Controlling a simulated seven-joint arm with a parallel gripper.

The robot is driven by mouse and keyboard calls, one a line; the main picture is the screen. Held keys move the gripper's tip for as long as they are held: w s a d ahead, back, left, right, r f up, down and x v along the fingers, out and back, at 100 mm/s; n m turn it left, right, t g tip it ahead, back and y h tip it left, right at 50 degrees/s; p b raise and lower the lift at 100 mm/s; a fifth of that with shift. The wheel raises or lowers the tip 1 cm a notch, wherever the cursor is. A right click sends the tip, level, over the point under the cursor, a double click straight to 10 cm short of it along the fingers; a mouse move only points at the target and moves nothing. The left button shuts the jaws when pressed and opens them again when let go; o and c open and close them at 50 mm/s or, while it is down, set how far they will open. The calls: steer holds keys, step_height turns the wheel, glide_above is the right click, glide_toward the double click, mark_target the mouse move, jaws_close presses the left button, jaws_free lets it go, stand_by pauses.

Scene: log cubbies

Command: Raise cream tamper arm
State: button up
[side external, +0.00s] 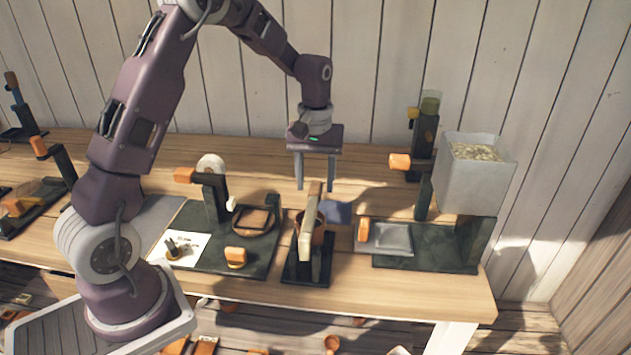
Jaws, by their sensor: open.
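The cream tamper arm (307,236) is a long pale bar on a small dark stand (293,272) near the middle of the table. It runs from the front of the stand back toward my gripper, over a brown cup (321,232) that it partly hides. My gripper (315,187) points down with its two fingers apart and nothing between them that I can be sure of. In the picture the far, brownish end of the arm shows just below and between the fingertips. I cannot tell whether they touch.
Left is a dark board with a round brown plate (255,221), an orange knob (236,256) and an orange-handled post (213,196). Right is a dark stand with a grey tray (389,238) and a pale hopper (470,182) of grains. A blue-grey flap (338,212) lies beside the cup.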

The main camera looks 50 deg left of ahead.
steer(key=shift+f, duration=0.3)
jaws_close()
stand_by(1.2)
